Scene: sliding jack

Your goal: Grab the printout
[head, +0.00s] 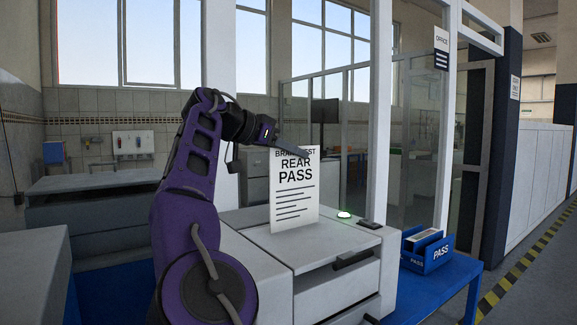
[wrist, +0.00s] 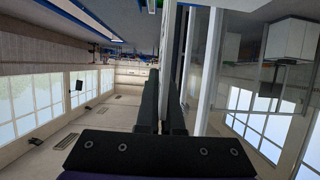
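The printout (head: 293,198) is a white sheet headed "REAR PASS" with lines of text. It stands upright out of the top of a grey printer-like unit (head: 350,246). My gripper (head: 291,146) is at its top edge, and one dark finger crosses the top line of print. In the wrist view the printout (wrist: 172,62) shows almost edge-on as a thin pale strip between my two black fingers (wrist: 163,108). The fingers are close together on either side of it and look shut on it. The far finger is hidden in the head view.
A blue tray marked PASS (head: 427,258) stands on a blue table (head: 440,283) to the right. Glass partitions stand behind. Space above the sheet looks clear.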

